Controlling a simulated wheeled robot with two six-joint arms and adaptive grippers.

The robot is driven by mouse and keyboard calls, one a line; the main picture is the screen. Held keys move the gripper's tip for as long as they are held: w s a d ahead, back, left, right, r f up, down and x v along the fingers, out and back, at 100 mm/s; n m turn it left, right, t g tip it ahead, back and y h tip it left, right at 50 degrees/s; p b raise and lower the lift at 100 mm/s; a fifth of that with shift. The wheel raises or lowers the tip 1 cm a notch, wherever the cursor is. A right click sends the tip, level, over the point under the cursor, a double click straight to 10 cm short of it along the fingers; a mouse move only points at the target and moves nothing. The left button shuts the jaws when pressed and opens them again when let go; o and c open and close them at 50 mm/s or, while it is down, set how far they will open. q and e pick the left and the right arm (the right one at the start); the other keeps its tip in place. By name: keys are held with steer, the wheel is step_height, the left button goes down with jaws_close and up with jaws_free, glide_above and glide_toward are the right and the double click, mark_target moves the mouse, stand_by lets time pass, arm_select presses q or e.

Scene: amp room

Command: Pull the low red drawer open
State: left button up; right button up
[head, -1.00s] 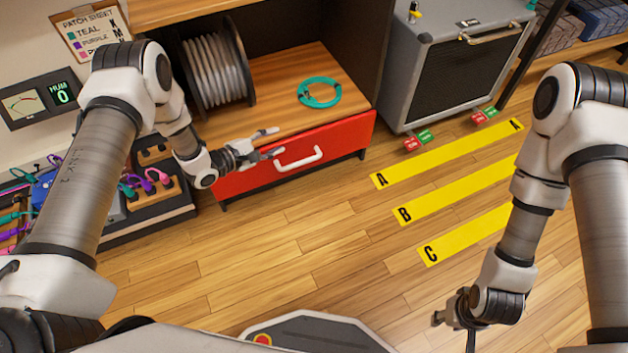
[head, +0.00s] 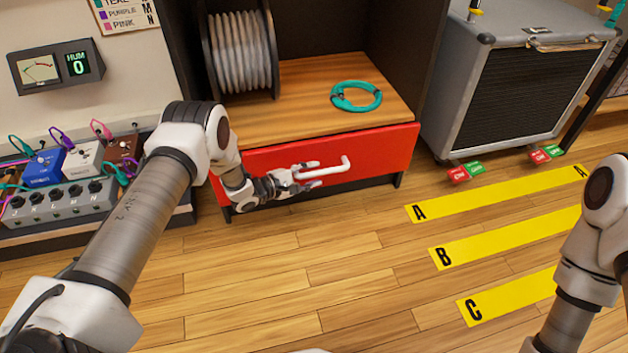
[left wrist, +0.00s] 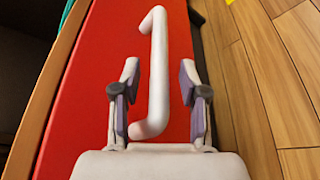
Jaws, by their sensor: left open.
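The low red drawer (head: 375,155) is shut under the wooden shelf, with a white bar handle (head: 335,167) across its front. My left gripper (head: 313,174) is at the left end of the handle. In the left wrist view the gripper (left wrist: 157,95) is open, with one finger on each side of the handle (left wrist: 158,60). The handle's near end lies between the fingers, and a gap shows on both sides. The red drawer front (left wrist: 95,75) fills the middle of that view. My right gripper is outside the head view; only part of that arm shows at the right edge.
A teal cable coil (head: 356,96) lies on the shelf above the drawer, beside a large cable reel (head: 240,52). A grey amplifier (head: 520,85) stands to the right. Yellow floor strips (head: 490,195) lie in front of it. The wooden floor before the drawer is clear.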

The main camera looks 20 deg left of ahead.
arm_select(q)
steer(key=shift+w+d+f, duration=0.15)
steer(key=shift+w+d, duration=0.1)
steer(key=shift+w, duration=0.05)
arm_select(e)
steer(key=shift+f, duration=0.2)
arm_select(q)
jaws_close()
steer(key=shift+d, duration=0.1)
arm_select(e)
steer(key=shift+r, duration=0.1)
